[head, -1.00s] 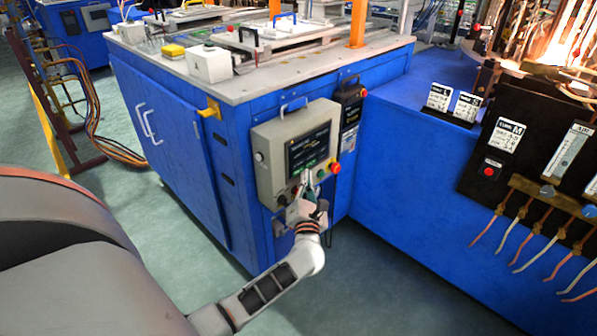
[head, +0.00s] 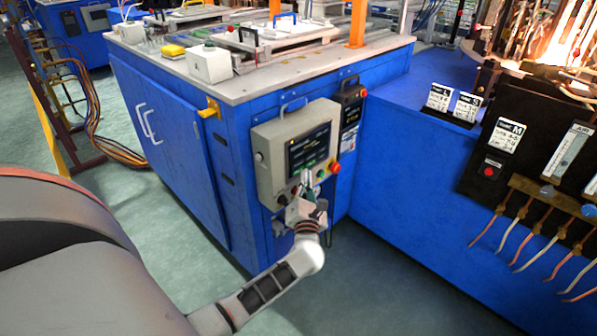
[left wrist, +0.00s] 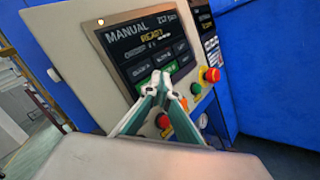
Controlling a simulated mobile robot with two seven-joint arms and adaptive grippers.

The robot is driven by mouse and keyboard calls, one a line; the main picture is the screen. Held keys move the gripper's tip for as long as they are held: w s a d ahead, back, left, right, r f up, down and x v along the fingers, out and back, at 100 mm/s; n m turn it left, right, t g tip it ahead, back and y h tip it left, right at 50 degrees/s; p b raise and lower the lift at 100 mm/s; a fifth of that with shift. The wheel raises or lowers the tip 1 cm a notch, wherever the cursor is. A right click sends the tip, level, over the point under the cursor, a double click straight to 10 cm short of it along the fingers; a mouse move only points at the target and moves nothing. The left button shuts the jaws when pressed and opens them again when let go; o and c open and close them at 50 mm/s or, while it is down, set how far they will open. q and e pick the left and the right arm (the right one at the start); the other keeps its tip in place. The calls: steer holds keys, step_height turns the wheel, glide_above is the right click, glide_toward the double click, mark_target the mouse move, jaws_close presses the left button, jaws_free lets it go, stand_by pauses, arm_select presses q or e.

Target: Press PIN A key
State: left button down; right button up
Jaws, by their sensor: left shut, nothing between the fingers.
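The grey control box (head: 267,150) hangs on the front of the blue machine, with a dark screen (head: 308,149) on its face. In the left wrist view the screen (left wrist: 135,40) reads "MANUAL" and "READY" and has rows of keys, two of them green. The key labels are too small to read, so I cannot tell which is PIN A. My left gripper (head: 306,174) is shut and empty, with its tips (left wrist: 155,82) at the lower edge of the screen, over the green keys. Whether the tips touch the screen I cannot tell. My right gripper is not in view.
A red knob (left wrist: 211,75) with yellow sits right of the screen, with a green button and other knobs (left wrist: 161,121) below it. A smaller black box (head: 350,92) is mounted to the right. Blue cabinets (head: 400,170) stand beside; the floor is open at left.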

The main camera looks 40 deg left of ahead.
arm_select(q)
steer(key=shift+a, duration=0.35)
steer(key=shift+a, duration=0.3)
stand_by(0.6)
stand_by(0.3)
steer(key=shift+d, duration=0.75)
steer(key=shift+s+d, duration=0.2)
steer(key=shift+d, duration=2.3)
